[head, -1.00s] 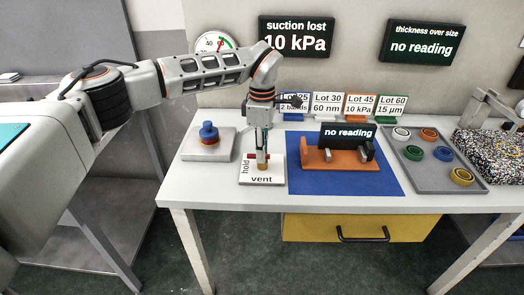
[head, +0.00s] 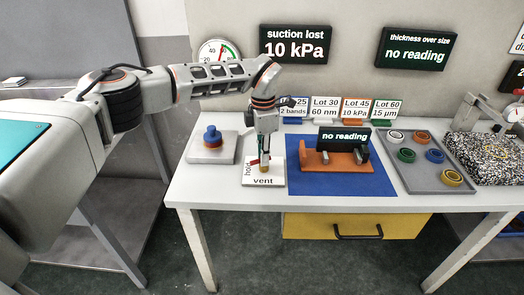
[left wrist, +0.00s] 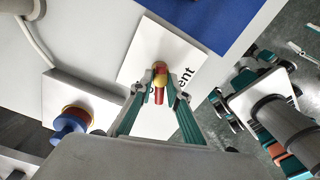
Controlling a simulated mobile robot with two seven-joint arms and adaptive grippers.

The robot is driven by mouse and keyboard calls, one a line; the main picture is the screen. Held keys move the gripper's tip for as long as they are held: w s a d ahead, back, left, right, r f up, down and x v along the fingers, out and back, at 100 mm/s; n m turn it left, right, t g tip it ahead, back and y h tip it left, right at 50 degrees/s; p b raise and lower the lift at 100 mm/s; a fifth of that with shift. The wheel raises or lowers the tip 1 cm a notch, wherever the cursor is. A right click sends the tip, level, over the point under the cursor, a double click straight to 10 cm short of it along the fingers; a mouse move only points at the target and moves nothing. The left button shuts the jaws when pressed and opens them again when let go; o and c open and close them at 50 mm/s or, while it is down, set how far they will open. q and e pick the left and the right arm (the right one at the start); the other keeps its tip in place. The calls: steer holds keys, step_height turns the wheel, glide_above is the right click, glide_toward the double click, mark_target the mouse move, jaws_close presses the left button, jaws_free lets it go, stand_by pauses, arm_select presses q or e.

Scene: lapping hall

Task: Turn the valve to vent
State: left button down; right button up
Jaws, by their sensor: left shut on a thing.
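The valve is a small brass body (head: 264,168) with a red handle (head: 254,162), on a white plate (head: 278,178) marked "hold" on its left side and "vent" along its front. My left gripper (head: 265,160) points down over the plate, shut on the valve handle. In the left wrist view, its two fingers (left wrist: 160,82) close around the brass and red part, and the red handle (left wrist: 158,96) sticks out between them, toward the camera. The fingers partly hide the handle, so its exact angle is hard to tell. My right gripper is not in view.
A wall screen (head: 295,44) reads "suction lost 10 kPa".

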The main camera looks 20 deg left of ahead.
arm_select(q)
steer(key=shift+r+n+p, duration=0.25)
steer(key=shift+n+p, duration=0.05)
steer(key=shift+n, duration=0.2)
steer(key=shift+n+p, duration=0.7)
steer(key=shift+n, duration=0.3)
steer(key=n+p, duration=0.3)
steer(key=n, duration=0.2)
steer(key=shift+f, duration=0.15)
steer(key=n+p, duration=0.1)
steer(key=n, duration=0.1)
steer(key=shift+d+n, duration=0.1)
steer(key=shift+n, duration=0.2)
steer(key=shift+f+n+p, duration=0.1)
steer(key=shift+n+p, duration=0.3)
steer(key=shift+n, duration=0.6)
steer(key=c, duration=1.9)
jaws_free()
